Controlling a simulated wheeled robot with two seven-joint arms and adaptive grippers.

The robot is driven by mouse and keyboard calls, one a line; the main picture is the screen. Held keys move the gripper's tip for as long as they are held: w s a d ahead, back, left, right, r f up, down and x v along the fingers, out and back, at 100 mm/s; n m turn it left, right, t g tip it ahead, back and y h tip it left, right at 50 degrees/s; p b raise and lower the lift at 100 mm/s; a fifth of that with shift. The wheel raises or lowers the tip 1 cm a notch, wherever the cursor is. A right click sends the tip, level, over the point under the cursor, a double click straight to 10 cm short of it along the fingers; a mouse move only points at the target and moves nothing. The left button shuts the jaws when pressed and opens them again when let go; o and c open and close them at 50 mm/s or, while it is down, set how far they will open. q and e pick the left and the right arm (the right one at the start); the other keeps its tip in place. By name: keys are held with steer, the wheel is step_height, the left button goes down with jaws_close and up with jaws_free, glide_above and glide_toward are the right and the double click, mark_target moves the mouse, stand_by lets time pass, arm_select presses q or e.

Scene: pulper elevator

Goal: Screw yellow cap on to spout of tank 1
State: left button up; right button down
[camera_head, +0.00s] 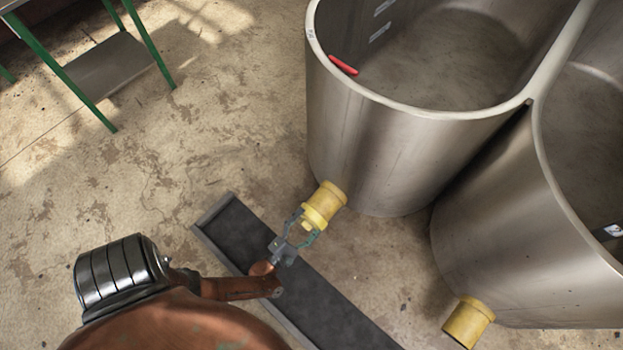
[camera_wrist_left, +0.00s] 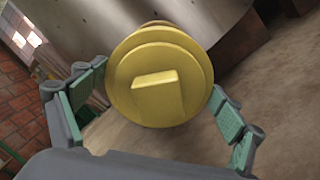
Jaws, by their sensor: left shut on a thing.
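The yellow cap (camera_head: 313,220) is a round disc with a raised rectangular grip; it fills the middle of the left wrist view (camera_wrist_left: 158,92). It sits at the outer end of the yellow spout (camera_head: 330,194) low on the left steel tank (camera_head: 365,150). I cannot tell how far it is threaded. My left gripper (camera_head: 303,229) is shut on the cap, its green-padded fingers on either side in the left wrist view (camera_wrist_left: 158,82). No tank number is legible. My right gripper is not in view.
A second steel tank (camera_head: 510,240) with its own yellow spout (camera_head: 468,322) stands at the right. A dark channel with a metal rim (camera_head: 325,312) runs across the floor below my left gripper. A green-legged table (camera_head: 108,65) stands at the far left. A red object (camera_head: 343,65) lies at the left tank's rim.

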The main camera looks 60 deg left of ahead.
arm_select(q)
steer(key=m, duration=0.6)
steer(key=shift+s+a, duration=0.15)
steer(key=m, duration=0.6)
steer(key=shift+a, duration=0.1)
steer(key=o, duration=1.1)
steer(key=shift+s+r, duration=0.1)
steer(key=shift+r, duration=0.1)
steer(key=shift+c, duration=0.2)
steer(key=shift+f, duration=0.1)
steer(key=shift+d, duration=0.2)
steer(key=v, duration=0.4)
steer(key=shift+s, duration=0.2)
